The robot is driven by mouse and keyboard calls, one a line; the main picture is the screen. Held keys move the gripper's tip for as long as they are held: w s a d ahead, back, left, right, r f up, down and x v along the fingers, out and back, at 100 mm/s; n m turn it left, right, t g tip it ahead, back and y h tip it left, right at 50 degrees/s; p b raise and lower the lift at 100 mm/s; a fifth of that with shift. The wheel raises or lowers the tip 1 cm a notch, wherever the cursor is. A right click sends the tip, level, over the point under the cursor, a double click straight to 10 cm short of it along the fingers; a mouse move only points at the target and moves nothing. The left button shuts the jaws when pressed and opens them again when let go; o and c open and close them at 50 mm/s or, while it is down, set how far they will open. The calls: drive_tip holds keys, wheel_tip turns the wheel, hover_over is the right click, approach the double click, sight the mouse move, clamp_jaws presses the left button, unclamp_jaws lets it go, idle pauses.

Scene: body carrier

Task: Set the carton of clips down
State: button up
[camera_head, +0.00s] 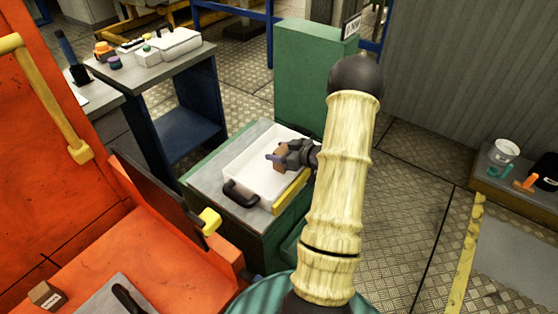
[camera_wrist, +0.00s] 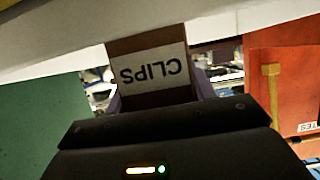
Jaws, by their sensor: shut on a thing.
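The carton of clips (camera_head: 281,155) is a small brown box with a white label. In the wrist view the carton (camera_wrist: 150,72) shows its "CLIPS" label upside down. My gripper (camera_head: 277,157) is shut on it, with a finger at each side. In the head view the carton appears over the white tray (camera_head: 236,172) on the green cabinet. I cannot tell whether the carton's underside touches the tray.
The tray has a black handle (camera_head: 241,193) at the front, and a yellow bar (camera_head: 291,191) lies along its right side. A similar small carton (camera_head: 46,295) stands on the orange surface at lower left. A grey bench (camera_head: 128,78) behind holds several containers.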

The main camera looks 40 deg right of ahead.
drive_tip(key=shift+f, duration=1.8)
drive_tip(key=shift+f, duration=0.15)
drive_tip(key=o, duration=1.1)
drive_tip(key=shift+c, duration=0.2)
drive_tip(key=v, duration=1.2)
